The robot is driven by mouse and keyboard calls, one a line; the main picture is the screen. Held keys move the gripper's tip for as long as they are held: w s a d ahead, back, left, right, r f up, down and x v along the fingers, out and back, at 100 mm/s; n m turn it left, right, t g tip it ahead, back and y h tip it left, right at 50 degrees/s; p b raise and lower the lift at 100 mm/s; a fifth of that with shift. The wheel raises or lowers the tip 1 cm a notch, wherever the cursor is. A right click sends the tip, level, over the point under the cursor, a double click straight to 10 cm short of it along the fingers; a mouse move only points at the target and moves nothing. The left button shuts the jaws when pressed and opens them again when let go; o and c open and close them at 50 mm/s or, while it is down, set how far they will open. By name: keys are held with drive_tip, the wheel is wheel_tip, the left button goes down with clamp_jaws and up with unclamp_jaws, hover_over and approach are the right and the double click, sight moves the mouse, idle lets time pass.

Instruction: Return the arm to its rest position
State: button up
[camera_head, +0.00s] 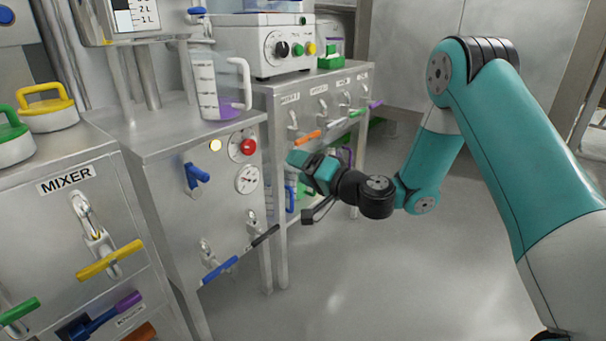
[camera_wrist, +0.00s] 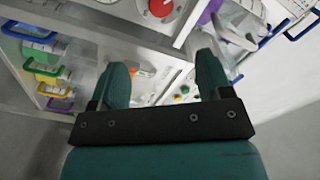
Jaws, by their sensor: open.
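My teal and black arm reaches in from the right in the head view, bent at the elbow. My gripper (camera_head: 297,160) is in front of the gap between the middle cabinet and the cabinet behind it. In the wrist view my gripper (camera_wrist: 163,80) shows two teal fingers spread apart with nothing held between them. In the head view the fingertips are small, and I cannot tell whether they touch anything.
The middle cabinet (camera_head: 172,140) carries a clear jug (camera_head: 215,95) with purple liquid, a red button (camera_head: 248,147) and protruding levers. The mixer cabinet (camera_head: 60,230) stands at left. A control box (camera_head: 278,48) sits on the rear cabinet. Grey floor (camera_head: 400,270) is clear.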

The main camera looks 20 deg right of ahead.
idle(0.3)
drive_tip(key=s+a+r+n+g+y, duration=0.1)
drive_tip(key=s+a+r+n+g, duration=0.2)
drive_tip(key=s+a+n+g, duration=0.3)
drive_tip(key=s+a+r+n+g+y, duration=0.25)
drive_tip(key=s+a+r+g, duration=0.2)
drive_tip(key=s, duration=0.35)
drive_tip(key=s+d+n+g+h, duration=0.25)
drive_tip(key=s+h, duration=0.25)
drive_tip(key=s, duration=0.6)
drive_tip(key=s+d+n+g+h, duration=0.15)
drive_tip(key=s+d+h, duration=0.25)
drive_tip(key=s, duration=0.6)
wheel_tip(320, 180, up, 36)
drive_tip(key=p, duration=3.6)
drive_tip(key=shift+m+p, duration=0.3)
drive_tip(key=shift+m, duration=0.15)
drive_tip(key=shift+g, duration=0.25)
